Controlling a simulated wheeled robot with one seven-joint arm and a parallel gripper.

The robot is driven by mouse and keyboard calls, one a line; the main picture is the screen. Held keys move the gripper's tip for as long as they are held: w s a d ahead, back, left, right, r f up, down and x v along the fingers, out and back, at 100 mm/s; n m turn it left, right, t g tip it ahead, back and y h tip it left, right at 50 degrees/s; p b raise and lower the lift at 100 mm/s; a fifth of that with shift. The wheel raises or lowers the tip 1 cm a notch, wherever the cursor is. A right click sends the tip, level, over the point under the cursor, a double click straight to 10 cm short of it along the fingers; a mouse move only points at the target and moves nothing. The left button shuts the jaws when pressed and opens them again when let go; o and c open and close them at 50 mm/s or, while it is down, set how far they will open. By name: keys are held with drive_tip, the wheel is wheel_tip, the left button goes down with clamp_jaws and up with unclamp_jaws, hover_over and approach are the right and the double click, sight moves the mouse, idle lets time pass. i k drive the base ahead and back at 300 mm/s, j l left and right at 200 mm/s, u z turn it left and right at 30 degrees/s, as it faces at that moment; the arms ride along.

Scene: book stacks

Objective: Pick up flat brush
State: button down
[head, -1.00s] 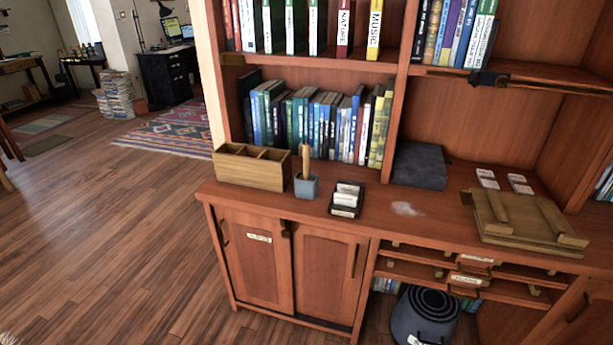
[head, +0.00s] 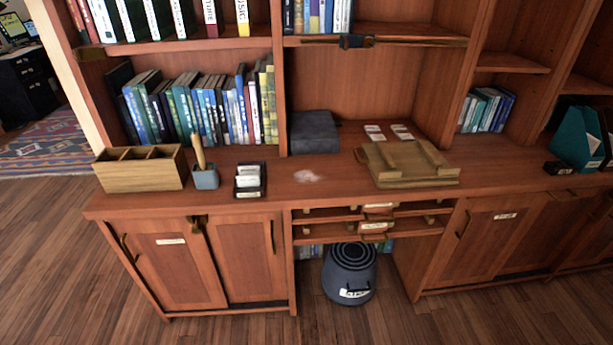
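A light wooden handle (head: 199,151) stands nearly upright out of a small blue-grey cup (head: 206,178) on the counter. It may be the flat brush, but its lower end is hidden inside the cup, so I cannot tell. No other thing on the counter is clearly a flat brush. My gripper is not in view.
The counter (head: 330,195) also bears a wooden compartment box (head: 142,175), a card holder (head: 249,180), a whitish patch (head: 306,176), a dark grey slab (head: 313,132) and a wooden press-like board (head: 408,166). A dark bin (head: 349,275) stands below. Floor in front is clear.

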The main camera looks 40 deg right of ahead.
sight(198, 148)
drive_tip(key=i+j, duration=0.25)
drive_tip(key=i, duration=0.2)
drive_tip(key=i+j, duration=0.25)
drive_tip(key=i, duration=0.15)
